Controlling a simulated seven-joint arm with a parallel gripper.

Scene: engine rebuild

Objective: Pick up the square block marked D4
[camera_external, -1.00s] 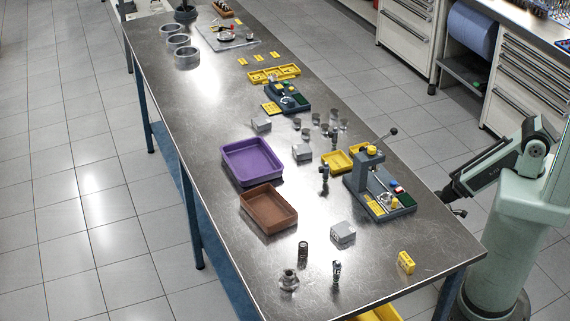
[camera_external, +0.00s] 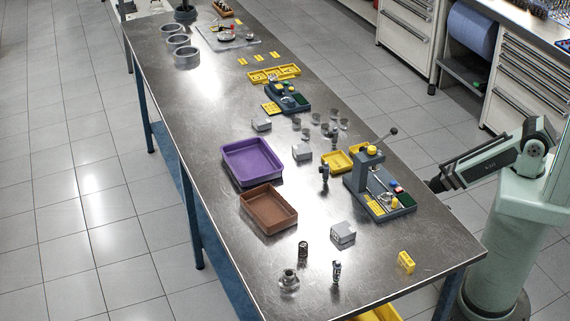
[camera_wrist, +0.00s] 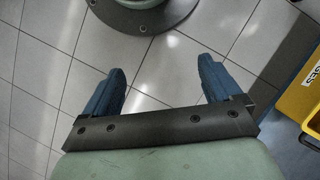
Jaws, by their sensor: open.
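Three grey square blocks lie on the steel table in the external view: one near the front (camera_external: 343,233), one in the middle (camera_external: 302,152) and one farther back (camera_external: 261,124). Their markings are too small to read, so I cannot tell which is D4. My gripper (camera_external: 436,185) is beside the table's right edge, away from all three blocks. In the wrist view my gripper (camera_wrist: 162,66) is open, its two blue fingers wide apart with only floor between them. No block shows in the wrist view.
A purple tray (camera_external: 252,161) and a brown tray (camera_external: 269,209) stand left of the blocks. A grey press fixture (camera_external: 378,190) with a lever stands between my gripper and the middle block. Small metal parts stand near the front. A yellow bin (camera_wrist: 300,103) shows at right in the wrist view.

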